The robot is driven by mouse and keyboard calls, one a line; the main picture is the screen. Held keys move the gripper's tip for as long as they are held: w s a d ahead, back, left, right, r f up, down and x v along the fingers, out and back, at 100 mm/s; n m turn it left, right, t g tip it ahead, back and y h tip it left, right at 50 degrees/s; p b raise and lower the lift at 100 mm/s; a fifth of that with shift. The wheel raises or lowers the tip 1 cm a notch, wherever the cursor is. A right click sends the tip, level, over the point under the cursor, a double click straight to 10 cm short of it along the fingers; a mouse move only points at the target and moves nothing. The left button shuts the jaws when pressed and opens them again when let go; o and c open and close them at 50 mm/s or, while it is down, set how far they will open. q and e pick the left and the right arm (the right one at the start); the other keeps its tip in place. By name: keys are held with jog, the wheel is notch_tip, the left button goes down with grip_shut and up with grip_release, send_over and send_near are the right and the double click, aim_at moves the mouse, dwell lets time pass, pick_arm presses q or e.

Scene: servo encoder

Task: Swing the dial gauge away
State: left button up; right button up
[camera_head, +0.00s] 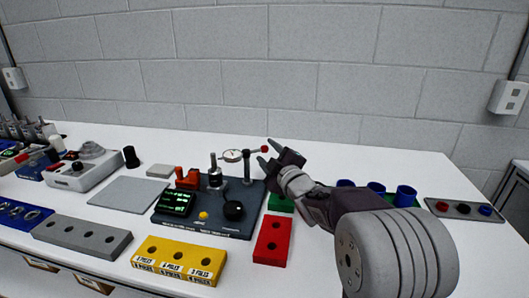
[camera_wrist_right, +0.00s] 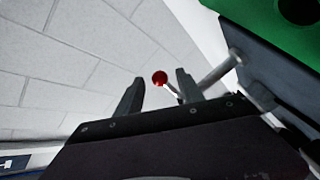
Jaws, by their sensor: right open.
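My right gripper (camera_head: 264,153) is open beside the red knob. In the right wrist view, the red knob (camera_wrist_right: 160,78) shows between the two fingertips (camera_wrist_right: 158,82), with a thin rod behind it. Whether the fingers touch it cannot be told. My left gripper is not in view.
A red block (camera_head: 272,240) and a yellow block (camera_head: 179,260) stand in front. Blue cups (camera_head: 405,196) stand right, behind my arm. A grey mat (camera_head: 130,194) lies left.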

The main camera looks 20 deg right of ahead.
jog(key=shift+w, duration=1.45)
grip_shut()
jog(key=shift+r, duration=0.1)
